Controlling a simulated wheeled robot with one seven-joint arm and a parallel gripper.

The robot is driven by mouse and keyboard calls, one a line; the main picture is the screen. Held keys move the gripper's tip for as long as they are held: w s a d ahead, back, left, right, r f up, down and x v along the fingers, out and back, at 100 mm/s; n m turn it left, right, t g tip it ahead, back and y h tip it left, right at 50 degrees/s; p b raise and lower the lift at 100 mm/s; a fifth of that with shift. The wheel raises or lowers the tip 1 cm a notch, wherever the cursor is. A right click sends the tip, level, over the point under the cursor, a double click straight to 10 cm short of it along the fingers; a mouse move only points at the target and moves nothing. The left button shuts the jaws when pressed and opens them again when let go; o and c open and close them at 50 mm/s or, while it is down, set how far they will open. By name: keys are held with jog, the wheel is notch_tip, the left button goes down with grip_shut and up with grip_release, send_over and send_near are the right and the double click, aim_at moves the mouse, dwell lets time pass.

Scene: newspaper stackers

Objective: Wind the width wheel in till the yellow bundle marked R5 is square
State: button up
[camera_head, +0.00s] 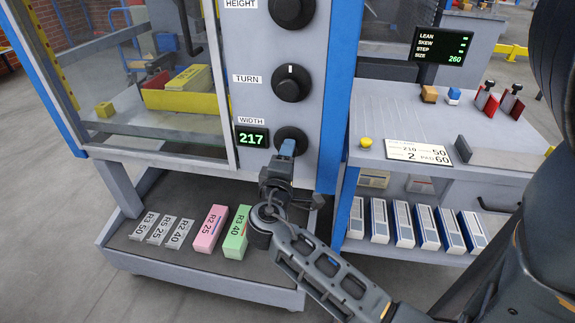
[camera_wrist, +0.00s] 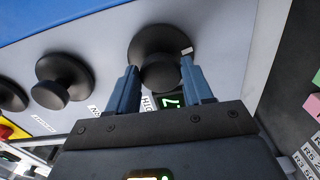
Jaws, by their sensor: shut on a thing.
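The black width wheel (camera_head: 293,132) is the lowest of three knobs on the grey panel, and my gripper (camera_head: 287,150) is shut on it. In the wrist view my gripper's (camera_wrist: 160,82) two blue fingers sit on either side of the wheel's hub (camera_wrist: 158,68); a pale mark shows near its rim. The green width display (camera_head: 251,138) reads 217. A yellow bundle (camera_head: 189,78) lies behind the clear pane, in a yellow holder (camera_head: 190,103). I cannot read its mark or tell whether it is square.
The turn knob (camera_head: 291,83) and height knob (camera_head: 293,10) are above. A dark screen (camera_head: 440,46) lists lean, skew, step and size 260. A pink bundle (camera_head: 210,229), a green bundle (camera_head: 236,233) and grey labelled plates (camera_head: 161,229) lie on the low tray. A side bench (camera_head: 400,110) stands right.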

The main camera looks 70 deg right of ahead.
jog(key=shift+f+m+b, duration=0.2)
jog(key=shift+m+b, duration=0.3)
jog(key=shift+m, duration=0.1)
jog(key=shift+r, duration=0.1)
jog(key=o, duration=1)
jog(key=a, duration=0.7)
jog(key=shift+s+a, duration=0.35)
jog(key=shift+a, duration=0.05)
